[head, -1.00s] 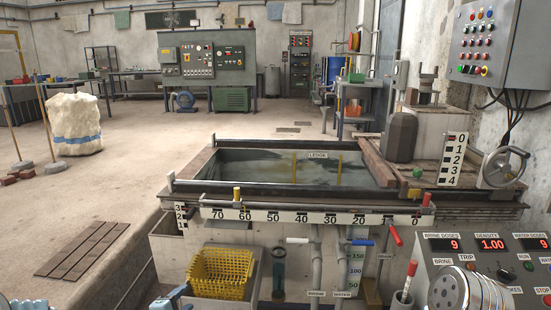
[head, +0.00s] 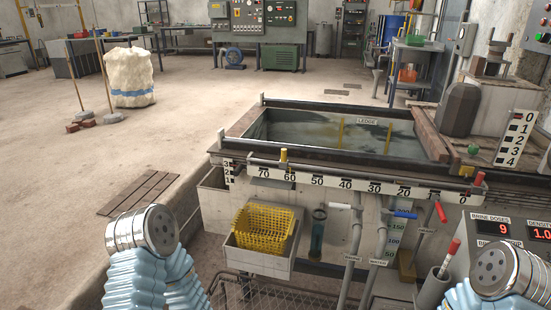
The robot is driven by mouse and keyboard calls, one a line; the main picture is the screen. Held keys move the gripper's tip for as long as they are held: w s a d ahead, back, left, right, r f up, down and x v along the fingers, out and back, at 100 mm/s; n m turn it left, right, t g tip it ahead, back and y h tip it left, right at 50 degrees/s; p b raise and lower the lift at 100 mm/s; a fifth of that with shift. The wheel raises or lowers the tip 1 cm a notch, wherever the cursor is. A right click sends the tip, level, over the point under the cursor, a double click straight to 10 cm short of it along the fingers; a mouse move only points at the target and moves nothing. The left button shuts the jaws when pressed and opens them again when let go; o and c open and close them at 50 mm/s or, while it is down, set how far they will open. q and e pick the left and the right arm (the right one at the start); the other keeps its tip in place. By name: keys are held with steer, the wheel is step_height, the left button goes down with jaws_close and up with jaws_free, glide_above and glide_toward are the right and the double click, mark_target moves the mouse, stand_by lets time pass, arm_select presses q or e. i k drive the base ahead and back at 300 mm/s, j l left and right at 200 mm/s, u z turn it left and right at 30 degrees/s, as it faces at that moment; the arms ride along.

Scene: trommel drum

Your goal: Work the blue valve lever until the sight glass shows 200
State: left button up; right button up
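The blue valve lever (head: 404,214) sits on a grey pipe at the tank's front, right of a similar white-handled lever (head: 340,206). The blue handle lies roughly level. The sight glass scale (head: 394,241) is just below the blue lever; its numbers are small and partly covered by pipes, and I cannot read a liquid level. My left arm (head: 145,232) shows at the lower left and my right arm (head: 497,272) at the lower right. Neither gripper's fingers show, and neither arm touches the lever.
A yellow basket (head: 263,229) sits in a tray left of the pipes. A display panel (head: 503,228) reads brine doses 9. The tank rim (head: 340,163) lies above. Open floor is at left.

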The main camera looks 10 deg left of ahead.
mark_target(405, 215)
steer(key=i+l, duration=0.15)
steer(key=l, duration=0.25)
steer(key=i+l+z, duration=0.1)
steer(key=l, duration=0.25)
steer(key=i+l, duration=0.25)
steer(key=l+z, duration=0.05)
steer(key=l, duration=0.1)
